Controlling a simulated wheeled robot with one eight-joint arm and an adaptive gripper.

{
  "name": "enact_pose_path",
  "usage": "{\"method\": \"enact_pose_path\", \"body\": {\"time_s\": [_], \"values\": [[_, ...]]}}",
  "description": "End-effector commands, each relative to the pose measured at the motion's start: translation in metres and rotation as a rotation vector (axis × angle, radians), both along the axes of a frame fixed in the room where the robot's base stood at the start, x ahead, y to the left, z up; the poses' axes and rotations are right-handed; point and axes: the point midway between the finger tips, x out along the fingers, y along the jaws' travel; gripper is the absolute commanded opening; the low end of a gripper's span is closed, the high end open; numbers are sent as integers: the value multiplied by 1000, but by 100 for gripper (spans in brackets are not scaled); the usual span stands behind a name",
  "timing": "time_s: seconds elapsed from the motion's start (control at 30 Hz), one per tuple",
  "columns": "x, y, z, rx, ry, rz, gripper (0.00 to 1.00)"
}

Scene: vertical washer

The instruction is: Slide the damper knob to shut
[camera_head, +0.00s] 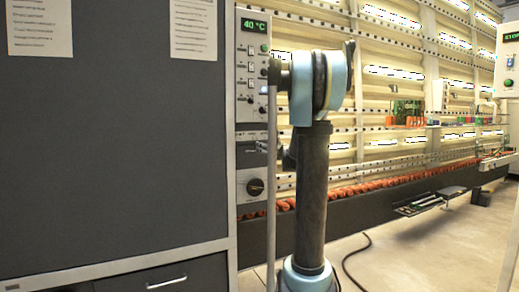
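The control panel (251,100) is a narrow pale column to the left of my arm, with a green "40 °C" display at its top. A small slider-like fitting (262,146) sits partway down it, beside a grey upright rod; I cannot tell for certain that it is the damper knob, or its position. My arm stands upright in front of the panel's right side. A dark end part of it points left at the panel, at switch height. My gripper's fingers cannot be made out; contact with the panel cannot be told.
A large dark cabinet door (115,140) fills the left, with a drawer handle (166,283) below. The grey upright rod (272,190) crosses the panel's right edge. A long pale machine wall (400,90) runs behind my arm. Bare floor (430,260) shows at the lower right.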

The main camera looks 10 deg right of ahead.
Motion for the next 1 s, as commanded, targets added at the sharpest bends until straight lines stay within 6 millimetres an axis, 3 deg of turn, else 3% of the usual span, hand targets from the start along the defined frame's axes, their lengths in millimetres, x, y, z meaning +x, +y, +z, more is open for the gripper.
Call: {"method": "enact_pose_path", "body": {"time_s": [0.2,0.4,0.83,1.0], "values": [[31,11,0,0,0,1,44],[49,16,0,0,0,0,44],[55,17,0,0,0,-1,44],[55,17,0,0,0,-1,6]]}}
